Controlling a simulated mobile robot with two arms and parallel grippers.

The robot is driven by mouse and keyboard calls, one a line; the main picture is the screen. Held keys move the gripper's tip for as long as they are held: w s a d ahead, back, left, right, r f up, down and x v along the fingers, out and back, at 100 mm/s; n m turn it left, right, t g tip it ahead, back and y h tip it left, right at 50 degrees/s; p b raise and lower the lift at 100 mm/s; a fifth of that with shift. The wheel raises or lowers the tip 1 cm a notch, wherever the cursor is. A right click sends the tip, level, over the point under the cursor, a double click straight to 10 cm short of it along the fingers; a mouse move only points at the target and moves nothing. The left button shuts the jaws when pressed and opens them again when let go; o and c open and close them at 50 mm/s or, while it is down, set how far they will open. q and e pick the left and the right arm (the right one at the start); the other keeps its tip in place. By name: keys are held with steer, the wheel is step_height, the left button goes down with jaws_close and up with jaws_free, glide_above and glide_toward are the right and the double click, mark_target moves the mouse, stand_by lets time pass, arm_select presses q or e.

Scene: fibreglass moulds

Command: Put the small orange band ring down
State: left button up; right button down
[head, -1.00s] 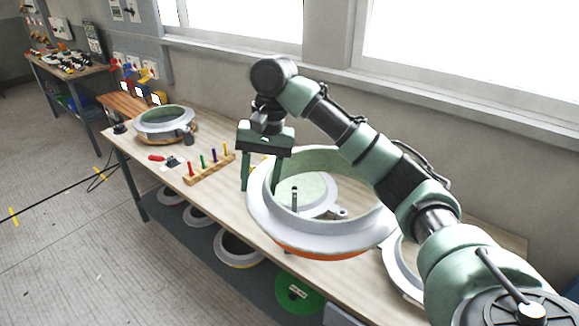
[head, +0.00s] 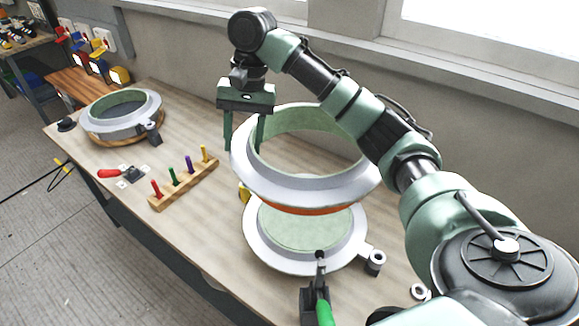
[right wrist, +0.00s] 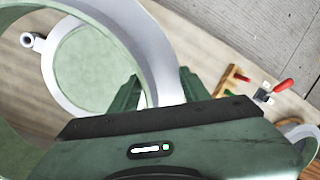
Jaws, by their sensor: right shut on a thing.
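The orange band ring (head: 355,185) is a pale grey flanged ring with a green inner wall and an orange strip low on its outside. My right gripper (head: 244,146) is shut on its left wall, one finger on each side. The ring is held tilted above a grey flanged mould (head: 262,245) with a pale green face, with a visible gap at the front. In the right wrist view, the ring wall (right wrist: 158,70) passes between the fingers, and the mould's green face (right wrist: 85,65) shows through the ring. My left gripper is not in view.
A wooden rack (head: 185,187) with several coloured pegs stands left of the mould. Another mould (head: 120,115) stands farther left, near a red-handled tool (head: 110,173). A black clamp with a green handle (head: 324,312) stands at the front. Bare tabletop (head: 215,225) lies between rack and mould.

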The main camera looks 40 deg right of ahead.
steer(key=shift+d+f+p+x, duration=0.15)
steer(key=shift+d+p+x, duration=0.45)
steer(key=shift+x, duration=2.6)
steer(key=shift+d+f+p+x, duration=0.15)
steer(key=shift+d+p+x, duration=0.5)
steer(key=shift+x, duration=2.55)
steer(key=shift+d+f+p+x, duration=0.25)
steer(key=shift+d+x, duration=0.6)
steer(key=shift+x, duration=2.3)
steer(key=c, duration=0.7)
jaws_free()
steer(key=shift+r, duration=0.1)
steer(key=b+v, duration=0.2)
steer(key=v, duration=1)
steer(key=shift+s+a+b, duration=0.1)
steer(key=shift+b, duration=0.25)
